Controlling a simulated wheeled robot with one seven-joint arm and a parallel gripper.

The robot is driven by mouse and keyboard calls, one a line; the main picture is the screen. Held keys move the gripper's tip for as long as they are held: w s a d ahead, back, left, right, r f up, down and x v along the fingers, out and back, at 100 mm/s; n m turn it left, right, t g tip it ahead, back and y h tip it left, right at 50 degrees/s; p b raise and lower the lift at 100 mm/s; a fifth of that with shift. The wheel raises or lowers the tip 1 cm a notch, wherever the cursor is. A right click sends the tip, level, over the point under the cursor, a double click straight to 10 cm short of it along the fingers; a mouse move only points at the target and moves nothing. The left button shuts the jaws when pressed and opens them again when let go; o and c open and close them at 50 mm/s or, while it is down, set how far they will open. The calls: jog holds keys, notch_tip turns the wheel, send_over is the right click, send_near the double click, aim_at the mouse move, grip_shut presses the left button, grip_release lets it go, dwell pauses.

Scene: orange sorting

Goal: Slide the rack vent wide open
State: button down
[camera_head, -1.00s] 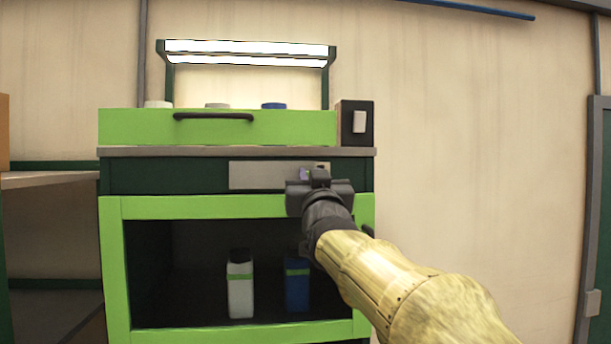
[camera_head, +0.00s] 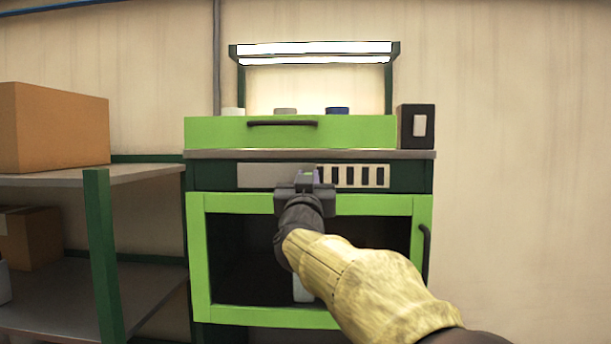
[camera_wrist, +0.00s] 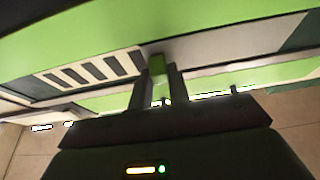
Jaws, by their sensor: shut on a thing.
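The rack vent is a row of dark slots (camera_head: 360,176) in a pale plate on the dark green front panel, below the worktop. Its flat grey slide cover (camera_head: 262,176) lies to the left of the slots, which are bare to the right of my gripper. My gripper (camera_head: 308,180) is shut on the cover's small tab, partly hidden by the fingers. In the wrist view, the tab (camera_wrist: 156,65) sits between the two fingers, with several open slots (camera_wrist: 85,72) to the left and the cover (camera_wrist: 225,45) to the right.
A green drawer front (camera_head: 350,130) with a dark handle is above the vent. A green-framed door (camera_head: 197,255) is below, with a white bottle (camera_head: 302,290) partly hidden behind my arm. A shelf (camera_head: 135,173) with a cardboard box (camera_head: 55,125) stands left. Bare wall lies right.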

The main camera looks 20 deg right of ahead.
jog(key=shift+w+a, duration=0.1)
jog(key=shift+a, duration=0.15)
jog(key=c, duration=1.3)
grip_release()
jog(key=b+v, duration=0.8)
jog(key=v, duration=0.9)
jog(key=shift+f, duration=0.1)
